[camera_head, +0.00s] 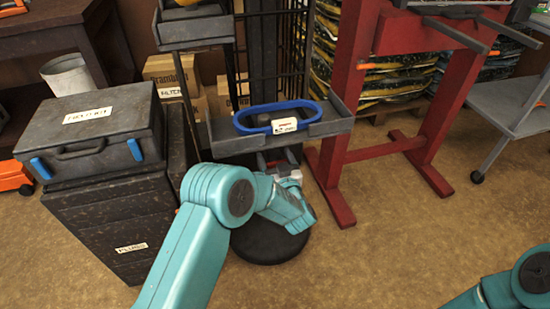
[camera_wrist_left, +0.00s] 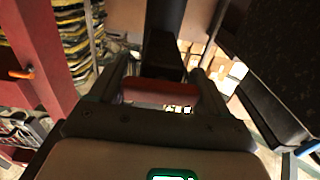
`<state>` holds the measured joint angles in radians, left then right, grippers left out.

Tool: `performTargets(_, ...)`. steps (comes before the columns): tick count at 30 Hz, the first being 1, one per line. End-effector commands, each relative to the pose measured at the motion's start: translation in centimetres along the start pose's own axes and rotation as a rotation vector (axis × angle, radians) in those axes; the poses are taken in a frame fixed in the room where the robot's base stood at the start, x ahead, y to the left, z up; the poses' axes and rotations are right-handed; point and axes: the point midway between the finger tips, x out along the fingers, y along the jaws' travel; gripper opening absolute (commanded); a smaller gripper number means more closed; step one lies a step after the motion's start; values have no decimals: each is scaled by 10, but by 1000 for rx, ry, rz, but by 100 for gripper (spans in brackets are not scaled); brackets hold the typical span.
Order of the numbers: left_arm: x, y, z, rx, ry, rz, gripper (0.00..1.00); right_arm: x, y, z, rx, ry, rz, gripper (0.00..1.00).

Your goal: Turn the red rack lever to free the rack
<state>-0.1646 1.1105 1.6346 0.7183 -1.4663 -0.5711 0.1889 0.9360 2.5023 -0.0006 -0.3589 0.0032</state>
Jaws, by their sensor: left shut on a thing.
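The red rack lever (camera_wrist_left: 160,92) shows in the left wrist view as a short red bar between the two fingers of my left gripper (camera_wrist_left: 160,80). The gripper is shut on it. In the head view my left gripper (camera_head: 291,180) is below the grey rack tray (camera_head: 235,147), at the dark post above the round black base (camera_head: 270,243). The lever is mostly hidden there by the gripper and the tray. A blue oval ring (camera_head: 278,116) with a white label lies on the tray. Of my right arm only a teal part shows at the bottom right; its gripper is out of view.
A dark case (camera_head: 92,130) sits on a black cabinet (camera_head: 120,215) to the left of the rack. A red stand (camera_head: 335,130) is close on the right, with stacked sacks behind it. Cardboard boxes (camera_head: 172,80) are behind. The floor in front is clear.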

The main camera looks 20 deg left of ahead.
Motion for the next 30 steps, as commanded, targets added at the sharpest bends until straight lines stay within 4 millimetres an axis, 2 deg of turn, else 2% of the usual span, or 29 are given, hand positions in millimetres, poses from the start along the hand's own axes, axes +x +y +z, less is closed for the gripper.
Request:
performTargets(1, -1, 0, 2, 4, -3, 1, 84, 0, 0, 0, 0, 0, 0, 43)
performTargets(2, -1, 0, 2, 4, -3, 1, 93, 0, 0, 0, 0, 0, 0, 43)
performTargets(3, -1, 0, 2, 4, -3, 1, 98, 0, 0, 0, 0, 0, 0, 43)
performTargets(11, -1, 0, 1, 1, -2, 1, 98, 0, 0, 0, 0, 0, 0, 43)
performTargets(14, -8, 1, 0, 1, -2, 2, 98, -3, -1, 0, 0, 0, 0, 43)
performTargets(17, -24, 1, -1, 3, -4, 4, 98, -7, -3, 1, -3, -3, 0, 43)
performTargets(24, -88, 1, -2, 6, -4, 7, 98, -20, -10, 5, -13, -12, -1, 43)
performTargets(30, -134, 1, -1, 4, -3, 6, 98, -27, -14, 7, -19, -18, -2, 43)
